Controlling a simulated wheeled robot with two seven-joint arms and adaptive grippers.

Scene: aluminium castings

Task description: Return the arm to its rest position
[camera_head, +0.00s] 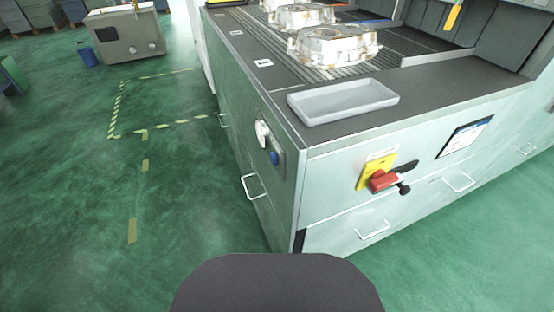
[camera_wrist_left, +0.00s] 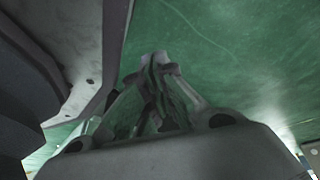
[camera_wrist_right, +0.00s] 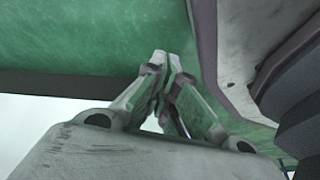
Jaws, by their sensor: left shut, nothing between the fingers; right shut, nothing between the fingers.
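My left gripper (camera_wrist_left: 156,62) shows in the left wrist view with its fingertips together and nothing between them. Green floor lies beyond it. My right gripper (camera_wrist_right: 160,60) shows in the right wrist view, also shut and empty, with green floor beyond the fingertips. Both grippers are close beside parts of my own body. Neither arm nor gripper shows in the head view.
A workbench (camera_head: 440,90) with a dark top stands ahead and right. It bears an empty grey tray (camera_head: 343,101) and white castings (camera_head: 335,45). A red rotary switch (camera_head: 383,180) sticks out of its front. Open green floor (camera_head: 70,220) lies left.

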